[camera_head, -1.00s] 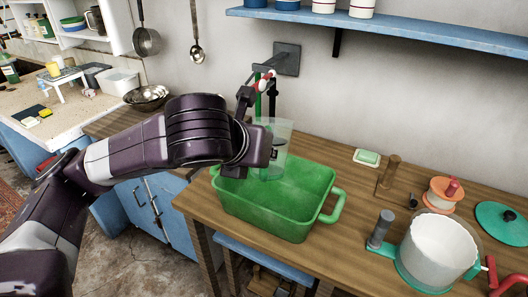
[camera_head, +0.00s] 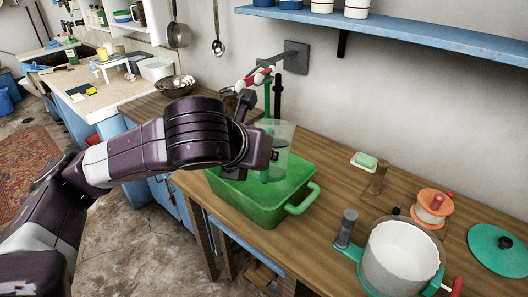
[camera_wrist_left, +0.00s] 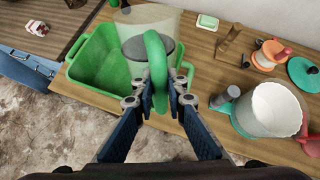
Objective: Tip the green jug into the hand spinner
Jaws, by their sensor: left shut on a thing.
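The jug (camera_head: 275,150) is a clear, see-through vessel with a green handle (camera_wrist_left: 157,70). My left gripper (camera_wrist_left: 158,98) is shut on that handle, and in the head view the gripper (camera_head: 255,148) shows at the jug's left side. The jug looks roughly upright, in front of or above the green tub; its contents cannot be made out. The hand spinner (camera_head: 400,255), a white basket in a clear bowl with teal parts, stands on the wooden counter at lower right. It also shows in the wrist view (camera_wrist_left: 268,110), apart from the jug. My right gripper is not in view.
The green tub (camera_head: 240,202) stands on the counter (camera_head: 325,235) below the jug. A soap dish (camera_head: 364,162), a wooden post (camera_head: 378,180), an orange reel (camera_head: 433,212) and a teal lid (camera_head: 497,250) stand behind or beside the spinner. A blue shelf (camera_head: 400,28) runs above.

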